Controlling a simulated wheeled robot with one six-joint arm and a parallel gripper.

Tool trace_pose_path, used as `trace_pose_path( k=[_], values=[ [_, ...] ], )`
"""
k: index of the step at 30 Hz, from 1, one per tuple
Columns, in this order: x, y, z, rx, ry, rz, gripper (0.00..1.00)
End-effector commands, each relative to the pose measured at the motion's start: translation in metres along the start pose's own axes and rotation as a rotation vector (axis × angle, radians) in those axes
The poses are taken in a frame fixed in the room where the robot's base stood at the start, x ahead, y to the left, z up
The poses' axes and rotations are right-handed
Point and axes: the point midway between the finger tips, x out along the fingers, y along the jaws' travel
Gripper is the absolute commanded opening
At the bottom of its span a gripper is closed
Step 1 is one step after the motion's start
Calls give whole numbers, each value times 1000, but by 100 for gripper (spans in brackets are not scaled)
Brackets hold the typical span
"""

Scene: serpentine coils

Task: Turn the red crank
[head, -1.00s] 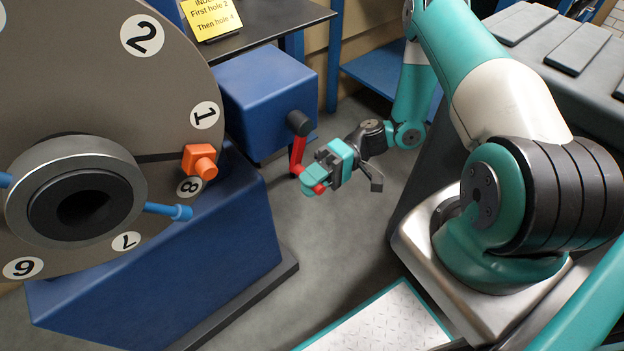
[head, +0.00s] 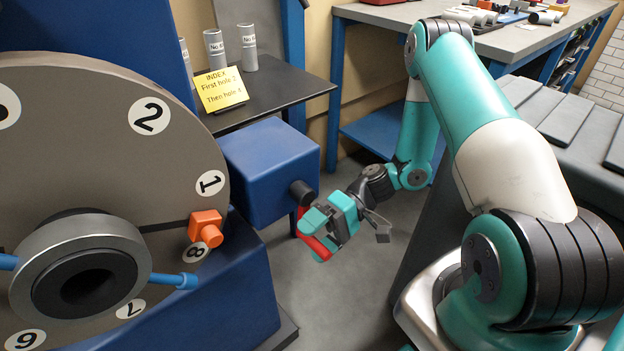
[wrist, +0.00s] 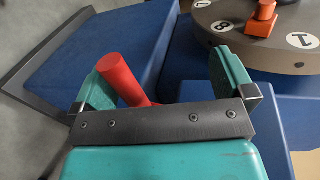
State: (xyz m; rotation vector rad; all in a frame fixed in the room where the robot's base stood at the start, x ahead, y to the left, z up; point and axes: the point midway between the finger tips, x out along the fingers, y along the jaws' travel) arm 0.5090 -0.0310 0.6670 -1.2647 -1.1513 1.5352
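The red crank (head: 316,246) sits on a dark round hub (head: 302,192) on the right side of a blue box (head: 268,165). Its arm hangs below the hub and is partly hidden behind my gripper. My gripper (head: 325,228) is at the crank's handle. In the wrist view, my gripper (wrist: 165,85) has its two teal fingers wide apart. The red handle (wrist: 119,79) stands between them, close beside the left finger; I cannot tell whether it touches. The right finger is well clear of it.
A large grey numbered disc (head: 95,130) stands at left, with an orange block (head: 206,228) and blue rods (head: 180,281). A yellow sign (head: 220,88) reads "INDEX First hole 2 Then hole 4". Open floor (head: 330,300) lies below my gripper.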

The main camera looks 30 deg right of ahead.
Motion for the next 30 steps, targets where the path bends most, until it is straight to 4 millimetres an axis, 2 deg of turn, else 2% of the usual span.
trace_pose_path(
  k=[1, 9, 10, 11, 12, 17, 26, 30],
  values=[
    [-9, -70, 3, -73, 1, -166, 82],
    [-21, -134, 8, -73, -7, -165, 81],
    [-22, -138, 8, -73, -8, -164, 81],
    [-22, -143, 9, -73, -9, -164, 70],
    [-23, -148, 9, -74, -10, -164, 50],
    [-27, -155, 10, -69, -6, -159, 50],
    [-28, -154, 9, -70, 0, -160, 50],
    [-30, -148, 7, -11, -2, -113, 17]
  ],
)
